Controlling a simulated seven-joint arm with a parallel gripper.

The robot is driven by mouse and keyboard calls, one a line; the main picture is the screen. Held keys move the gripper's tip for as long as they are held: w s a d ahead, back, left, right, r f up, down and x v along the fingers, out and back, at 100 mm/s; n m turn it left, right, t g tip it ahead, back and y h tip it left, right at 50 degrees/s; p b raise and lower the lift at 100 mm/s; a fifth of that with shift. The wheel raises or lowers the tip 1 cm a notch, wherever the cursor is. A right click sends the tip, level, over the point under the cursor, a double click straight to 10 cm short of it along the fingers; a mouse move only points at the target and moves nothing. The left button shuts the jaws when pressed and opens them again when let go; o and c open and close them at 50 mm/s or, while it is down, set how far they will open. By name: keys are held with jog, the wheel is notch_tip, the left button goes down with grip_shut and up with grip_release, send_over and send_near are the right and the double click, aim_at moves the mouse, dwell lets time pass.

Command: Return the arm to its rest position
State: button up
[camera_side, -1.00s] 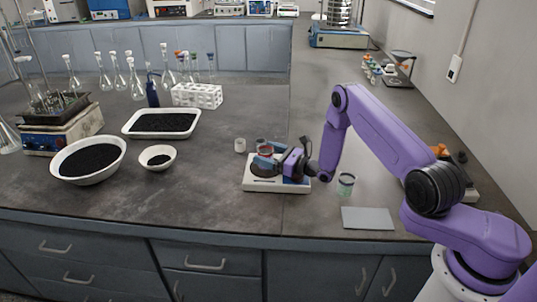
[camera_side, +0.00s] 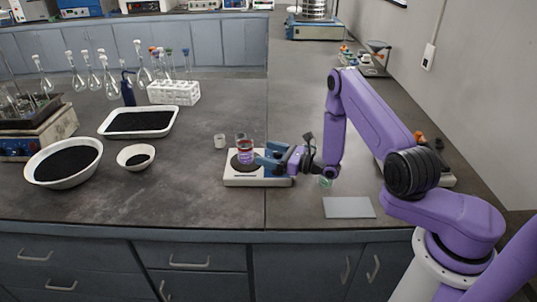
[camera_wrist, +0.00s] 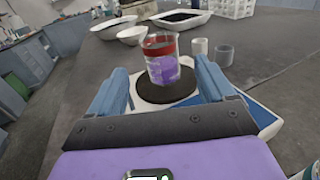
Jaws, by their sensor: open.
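A clear beaker (camera_side: 245,152) with a red band near its top and purple below stands upright on the dark round pan of a white and blue balance (camera_side: 240,181). In the wrist view the beaker (camera_wrist: 162,62) stands on the dark pan (camera_wrist: 165,88), centred ahead of my gripper (camera_wrist: 160,70). The blue fingers are spread wide, one on each side, with visible gaps to the glass. In the side view my gripper (camera_side: 268,158) is low, just right of the beaker, over the balance. My purple arm reaches in from the right.
Two small cups (camera_wrist: 199,47) (camera_wrist: 224,54) stand behind the balance. A green-tinted container (camera_side: 326,182) is partly hidden below my wrist. A flat grey plate (camera_side: 349,208) lies near the front edge. Dark-filled bowls (camera_side: 66,178) and a tray (camera_side: 138,135) stand left.

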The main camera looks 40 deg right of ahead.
jog(key=a+r+n+y, duration=0.2)
jog(key=a, duration=0.1)
jog(key=w+a+r+n+g+y, duration=0.1)
jog(key=shift+a+r, duration=0.15)
jog(key=shift+r, duration=0.2)
jog(key=s+a+r+n+g+y, duration=0.3)
jog(key=s+a+r+n+g, duration=0.2)
jog(key=s+a+n+g, duration=0.35)
jog(key=s+a+r+n+g+y, duration=0.3)
jog(key=s+a+r+n+g, duration=0.2)
jog(key=s+a+n+g, duration=0.4)
jog(key=s+r+n+g+h, duration=0.1)
jog(key=s+n+g+h, duration=0.35)
jog(key=s, duration=0.35)
jog(key=s+d+r+n+t+h, duration=0.2)
jog(key=s+d+n+t+h, duration=0.4)
jog(key=s+d+n+h, duration=0.5)
jog(key=s+d+n, duration=0.2)
jog(key=s+n, duration=0.1)
jog(key=n, duration=0.5)
jog(key=shift+s+d+r+t, duration=0.15)
jog(key=shift+r+t, duration=0.1)
jog(key=shift+t, duration=0.05)
